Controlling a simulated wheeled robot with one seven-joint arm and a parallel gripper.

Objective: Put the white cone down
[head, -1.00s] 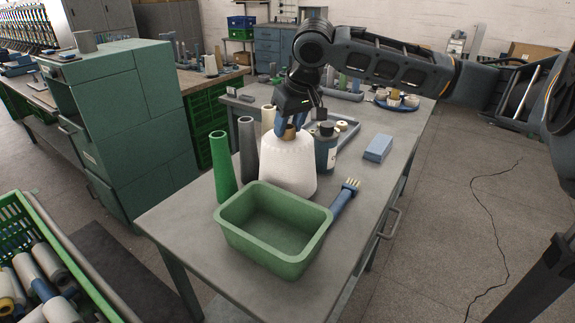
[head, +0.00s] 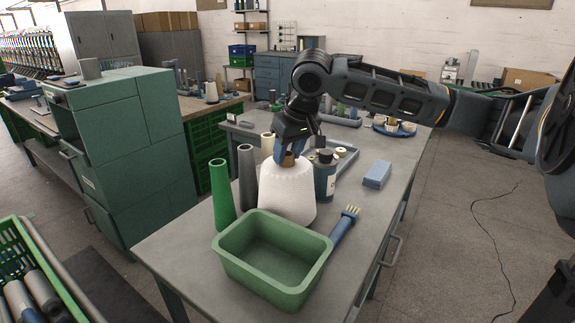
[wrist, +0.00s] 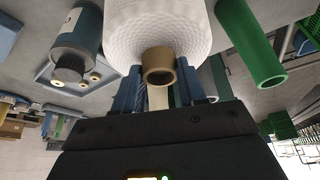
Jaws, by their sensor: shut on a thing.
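The white cone (head: 287,190) stands upright at the table, behind the green tray and beside the dark bottle. Its brown tube top (head: 288,159) sticks up out of the yarn. My gripper (head: 290,152) comes from above and is shut on that tube top. In the wrist view the white cone (wrist: 160,28) fills the top middle, and its tube end (wrist: 159,66) sits between the blue fingers of my gripper (wrist: 158,88). The tray hides the cone's lower front edge, so I cannot tell whether its base touches the table.
The empty green tray (head: 235,262) stands in front. A green cone (head: 221,190) and a grey cone (head: 247,175) stand close on the left, the dark bottle (head: 325,177) on the right. A brush (head: 343,226) and a blue block (head: 377,174) lie further right. The table's right side has bare room.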

